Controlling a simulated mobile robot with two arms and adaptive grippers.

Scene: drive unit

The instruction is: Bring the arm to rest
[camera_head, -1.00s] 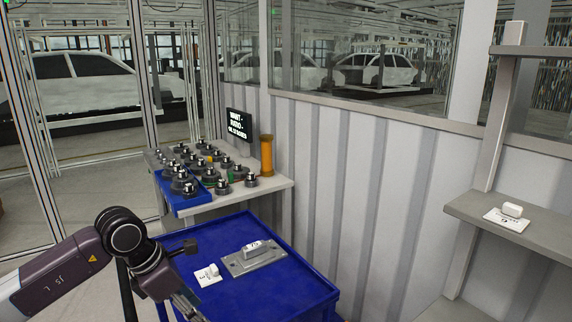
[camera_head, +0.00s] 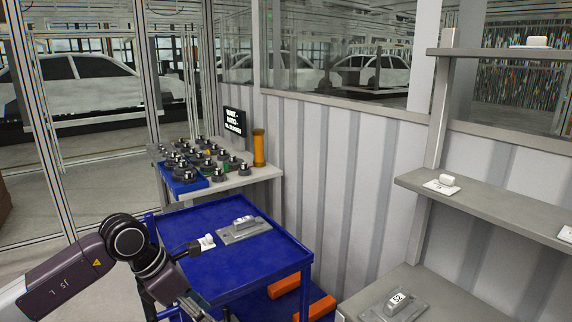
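My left arm (camera_head: 65,272) comes in from the lower left and bends down in front of the blue cart (camera_head: 275,262). My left gripper (camera_head: 196,310) is at the bottom edge, partly cut off, and I cannot tell its opening. The arm partly overlaps the cart in the picture; I cannot tell the gap. My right arm is not in view.
A bench (camera_head: 262,172) behind the cart holds a blue tray of metal parts, a small screen (camera_head: 234,121) and an orange cylinder (camera_head: 259,148). A grey shelf unit (camera_head: 500,213) stands at the right, with a labelled part (camera_head: 397,302) on its lowest shelf. Orange bars lie under the cart.

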